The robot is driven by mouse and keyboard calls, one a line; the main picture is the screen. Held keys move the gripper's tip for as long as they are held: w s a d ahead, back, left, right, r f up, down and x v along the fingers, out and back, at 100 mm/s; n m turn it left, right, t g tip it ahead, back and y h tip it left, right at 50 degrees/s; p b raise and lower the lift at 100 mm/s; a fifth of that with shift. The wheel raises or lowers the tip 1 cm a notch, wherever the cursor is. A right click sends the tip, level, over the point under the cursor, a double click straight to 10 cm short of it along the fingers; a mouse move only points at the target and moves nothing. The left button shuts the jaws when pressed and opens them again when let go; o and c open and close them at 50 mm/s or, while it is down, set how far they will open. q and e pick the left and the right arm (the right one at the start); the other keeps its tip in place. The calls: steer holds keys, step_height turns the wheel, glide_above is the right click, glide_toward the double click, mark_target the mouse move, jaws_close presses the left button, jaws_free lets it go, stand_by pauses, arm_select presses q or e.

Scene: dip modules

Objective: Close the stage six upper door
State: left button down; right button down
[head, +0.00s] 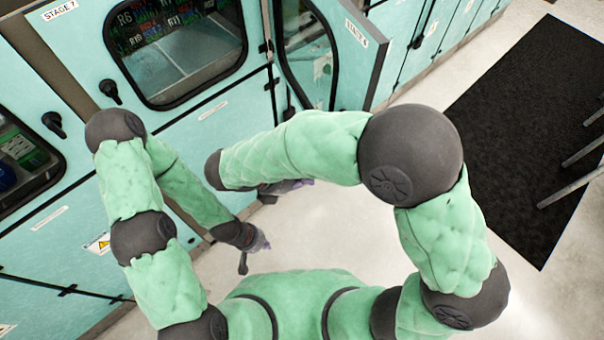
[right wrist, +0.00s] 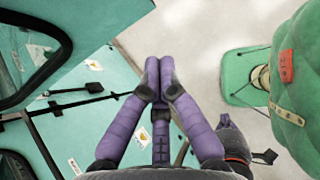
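The stage six upper door (head: 359,67) stands open at the top middle of the head view, swung out from the cabinet row. It is teal with a dark-framed window, and a label that seems to read stage 6 is at its top. My right gripper (head: 290,186) is below the door, apart from it and partly hidden by my forearm. In the right wrist view its purple fingers (right wrist: 158,75) are together with nothing seen between them. My left gripper (head: 258,241) hangs low in front of the cabinets, small and partly hidden by its wrist; its finger state is unclear.
The stage 7 door (head: 225,115) with its window is closed, left of the open door. Black handles (head: 110,91) stick out from the cabinet fronts. A black mat (head: 530,120) lies on the right, with metal bars at its edge. The pale floor (head: 330,225) between is clear.

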steer(key=w+d+f, duration=0.2)
steer(key=d+f, duration=0.1)
steer(key=d, duration=0.4)
steer(key=shift+w+d+f, duration=0.25)
steer(key=shift+w+f, duration=0.1)
steer(key=shift+f, duration=0.05)
